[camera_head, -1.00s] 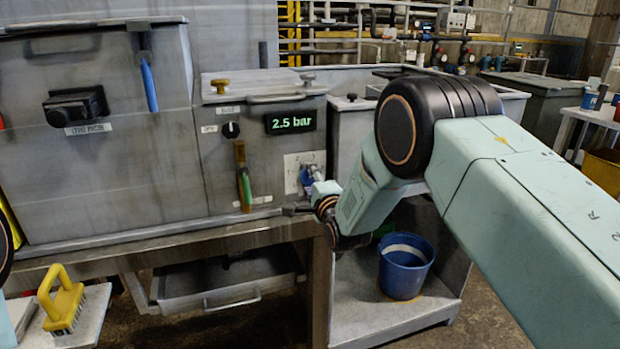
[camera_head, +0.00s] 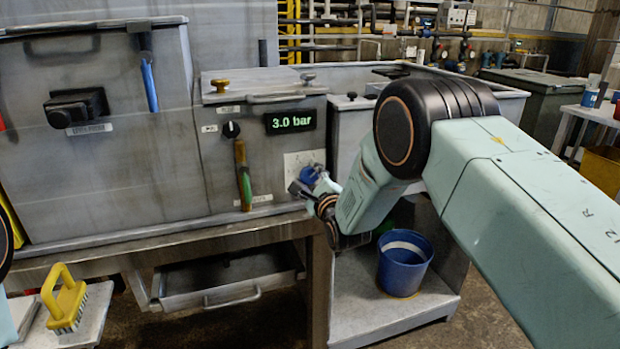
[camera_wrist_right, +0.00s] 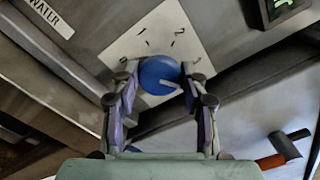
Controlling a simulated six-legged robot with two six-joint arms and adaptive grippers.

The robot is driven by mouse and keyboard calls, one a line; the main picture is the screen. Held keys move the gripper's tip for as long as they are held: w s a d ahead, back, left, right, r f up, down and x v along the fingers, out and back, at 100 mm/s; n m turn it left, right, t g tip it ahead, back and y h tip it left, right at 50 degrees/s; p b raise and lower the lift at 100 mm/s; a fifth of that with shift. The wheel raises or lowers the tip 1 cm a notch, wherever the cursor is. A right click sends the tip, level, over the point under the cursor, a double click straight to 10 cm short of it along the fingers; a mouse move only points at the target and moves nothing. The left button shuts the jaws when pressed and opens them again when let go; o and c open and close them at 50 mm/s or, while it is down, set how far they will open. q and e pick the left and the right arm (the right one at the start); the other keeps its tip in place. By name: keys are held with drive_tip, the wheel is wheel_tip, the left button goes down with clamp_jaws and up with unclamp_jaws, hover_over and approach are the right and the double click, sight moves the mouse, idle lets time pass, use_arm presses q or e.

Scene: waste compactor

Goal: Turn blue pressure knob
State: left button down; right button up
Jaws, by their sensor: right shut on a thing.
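The blue pressure knob (camera_wrist_right: 160,75) sits on a white dial plate (camera_wrist_right: 190,35) with printed numbers. My right gripper (camera_wrist_right: 157,88) is shut on the knob, one finger on each side, in the right wrist view. A pale pointer line shows on the knob, towards the right finger. In the head view the knob (camera_head: 309,174) is partly hidden by my right gripper (camera_head: 308,186). The display (camera_head: 290,122) above reads 3.0 bar in green. Only a small part of my left arm shows at the left edge; its gripper is out of view.
A blue bucket (camera_head: 404,262) stands on the shelf below. A yellow brush (camera_head: 65,300) lies at lower left. A hammer (camera_wrist_right: 283,148) shows in the wrist view.

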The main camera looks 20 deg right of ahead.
idle(0.3)
drive_tip(key=o, duration=1.1)
drive_tip(key=shift+o, duration=0.2)
drive_tip(key=shift+s, duration=0.1)
drive_tip(key=s, duration=1.2)
drive_tip(key=shift+d, duration=0.2)
